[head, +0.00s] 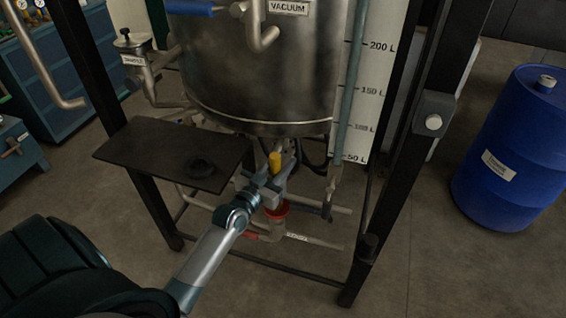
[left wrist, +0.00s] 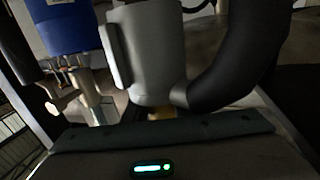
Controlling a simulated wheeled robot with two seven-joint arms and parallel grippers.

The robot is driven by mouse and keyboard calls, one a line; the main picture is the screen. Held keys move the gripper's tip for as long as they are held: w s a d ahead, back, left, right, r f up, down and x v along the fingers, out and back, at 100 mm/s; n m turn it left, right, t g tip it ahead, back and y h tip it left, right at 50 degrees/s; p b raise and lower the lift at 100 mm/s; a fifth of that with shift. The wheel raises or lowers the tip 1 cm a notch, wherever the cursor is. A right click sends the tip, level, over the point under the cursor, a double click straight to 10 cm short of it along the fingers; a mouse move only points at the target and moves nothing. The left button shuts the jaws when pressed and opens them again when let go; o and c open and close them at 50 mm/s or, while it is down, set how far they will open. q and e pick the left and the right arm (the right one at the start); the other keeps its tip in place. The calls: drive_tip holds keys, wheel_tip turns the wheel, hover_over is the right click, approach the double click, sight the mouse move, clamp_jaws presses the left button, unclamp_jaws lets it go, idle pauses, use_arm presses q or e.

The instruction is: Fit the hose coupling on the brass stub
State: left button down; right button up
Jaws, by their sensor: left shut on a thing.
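My left gripper (head: 266,184) reaches in from the lower left, below the steel vessel, and is shut. In the left wrist view the hose coupling (left wrist: 146,50), a grey cylinder with a side lever, fills the middle just beyond the gripper's palm. A thick black hose (left wrist: 232,62) curves away from it to the right. A brass-yellow upright piece (head: 275,162) shows right at the fingers; I take it for the brass stub. A small yellow bit also shows under the coupling in the wrist view. The fingers hide the contact, so I cannot tell whether coupling and stub touch.
The steel vessel (head: 255,70) hangs above in a black frame (head: 395,150). A red collar (head: 276,211) and pipes lie below. A blue drum (head: 515,145) stands right on open floor.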

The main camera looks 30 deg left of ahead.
idle(0.3)
idle(0.5)
use_arm(q)
drive_tip(key=shift+p, duration=0.55)
idle(1.4)
wheel_tip(320, 180, down, 6)
drive_tip(key=b, duration=0.4)
drive_tip(key=shift+f, duration=0.15)
idle(2.7)
drive_tip(key=shift+s+f+b, duration=0.15)
drive_tip(key=shift+f+b, duration=0.15)
drive_tip(key=shift+b, duration=0.05)
drive_tip(key=c, duration=1.4)
unclamp_jaws()
drive_tip(key=shift+s+f, duration=0.1)
